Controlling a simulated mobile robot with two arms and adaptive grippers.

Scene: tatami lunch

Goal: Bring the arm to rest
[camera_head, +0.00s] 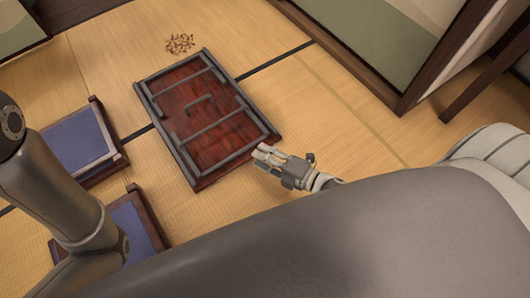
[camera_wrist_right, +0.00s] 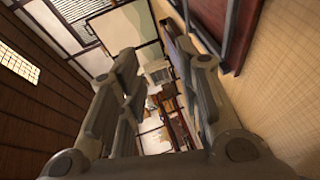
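My right gripper (camera_head: 264,159) is beside the lower right corner of a dark red-brown wooden panel in the head view. In the right wrist view the same gripper (camera_wrist_right: 157,62) has its fingers spread apart, with nothing between them. Behind the fingers the room shows tilted and far off. My left arm (camera_head: 65,195) comes in at the left edge of the head view. Its gripper is outside the picture.
The red-brown panel (camera_head: 215,138) has dark raised bars and lies over the tatami floor (camera_head: 335,120). Two blue-topped, dark-framed pieces (camera_head: 78,143) (camera_head: 130,225) are at the left. A small brown scattered pile (camera_head: 180,43) lies beyond. A wood-framed screen (camera_head: 395,95) stands at the upper right.

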